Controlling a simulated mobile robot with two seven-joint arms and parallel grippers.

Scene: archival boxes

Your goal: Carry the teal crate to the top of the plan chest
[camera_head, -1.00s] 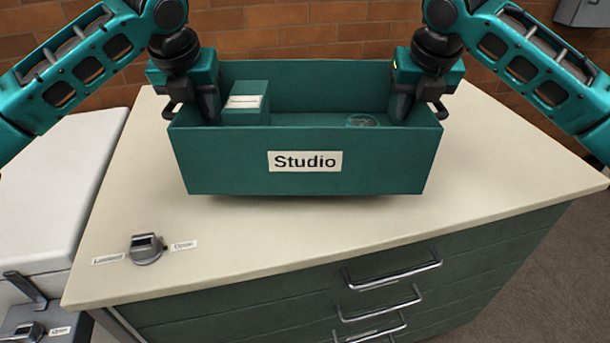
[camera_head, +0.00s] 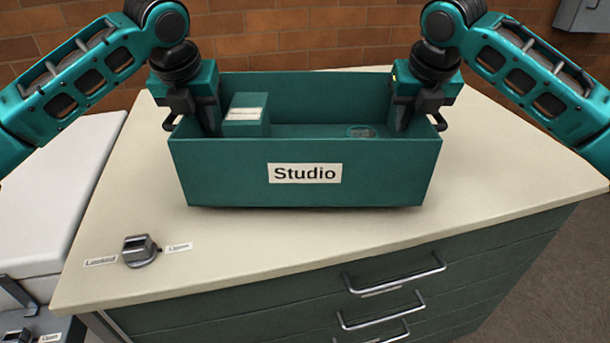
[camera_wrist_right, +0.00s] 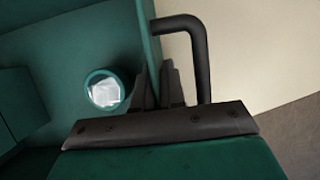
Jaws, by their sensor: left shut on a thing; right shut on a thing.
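The teal crate (camera_head: 230,185), labelled "Studio", is level over the cream top of the plan chest (camera_head: 300,235). Its base is at or very close to the top; I cannot tell if it touches. My left gripper (camera_head: 195,118) is shut on the crate's left end, by a dark handle. My right gripper (camera_head: 412,115) is shut on the right end, by the other handle (camera_wrist_right: 207,60). The right wrist view shows its fingers (camera_wrist_right: 165,88) at the crate wall. Inside the crate are a small teal box (camera_head: 246,124) and a round item (camera_head: 361,132), also in the wrist view (camera_wrist_right: 104,90).
A latch knob (camera_head: 140,250) with "Locked" and "Open" labels sits on the chest top's front left. A white-lidded unit (camera_head: 60,180) stands close at left. Drawer handles (camera_head: 395,275) stick out in front. A brick wall is behind. The top's right side is clear.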

